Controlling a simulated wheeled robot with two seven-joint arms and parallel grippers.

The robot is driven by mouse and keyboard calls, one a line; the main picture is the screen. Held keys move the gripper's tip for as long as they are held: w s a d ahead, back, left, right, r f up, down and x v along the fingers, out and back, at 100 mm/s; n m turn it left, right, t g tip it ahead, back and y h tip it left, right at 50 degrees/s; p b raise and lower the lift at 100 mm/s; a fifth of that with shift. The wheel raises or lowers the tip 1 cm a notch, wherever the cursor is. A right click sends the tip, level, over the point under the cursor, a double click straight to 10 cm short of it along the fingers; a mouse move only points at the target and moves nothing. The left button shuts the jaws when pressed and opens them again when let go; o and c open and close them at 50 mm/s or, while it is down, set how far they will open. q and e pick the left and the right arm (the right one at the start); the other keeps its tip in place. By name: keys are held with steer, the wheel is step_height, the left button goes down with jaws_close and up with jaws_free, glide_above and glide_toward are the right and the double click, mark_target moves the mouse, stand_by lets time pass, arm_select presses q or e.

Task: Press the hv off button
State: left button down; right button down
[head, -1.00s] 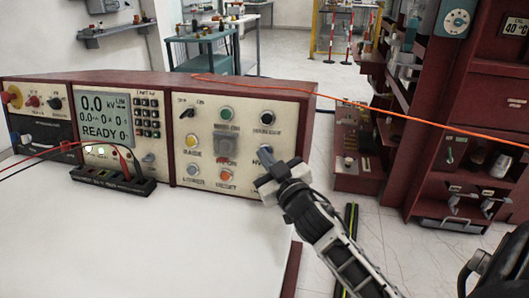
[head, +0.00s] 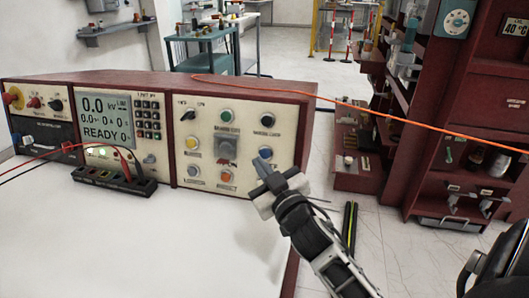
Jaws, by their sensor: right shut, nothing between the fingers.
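The control panel (head: 245,187) stands upright at the back of the white bench. It carries a green button (head: 226,115), a yellow button (head: 191,143), a blue button (head: 265,153), a grey-blue button (head: 193,170) and an orange button (head: 226,176). Their small labels are too blurred to read surely, so I cannot tell which is hv off. My right gripper (head: 261,165) is shut and empty, its tips pointing at the panel just below the blue button. I cannot tell whether they touch the panel. My left gripper is not in view.
A display unit (head: 105,106) reads READY, left of the buttons. A black socket block (head: 115,179) with red and black leads sits before it. The white bench top (head: 150,240) is otherwise clear. An orange cable (head: 400,115) crosses the scene toward red cabinets at right.

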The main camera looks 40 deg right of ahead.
steer(key=shift+s+a+r, duration=0.2)
steer(key=shift+s+a, duration=0.25)
steer(key=shift+a, duration=0.1)
steer(key=shift+s+a+r, duration=0.15)
steer(key=shift+s+a, duration=0.3)
steer(key=shift+a, duration=0.05)
stand_by(0.5)
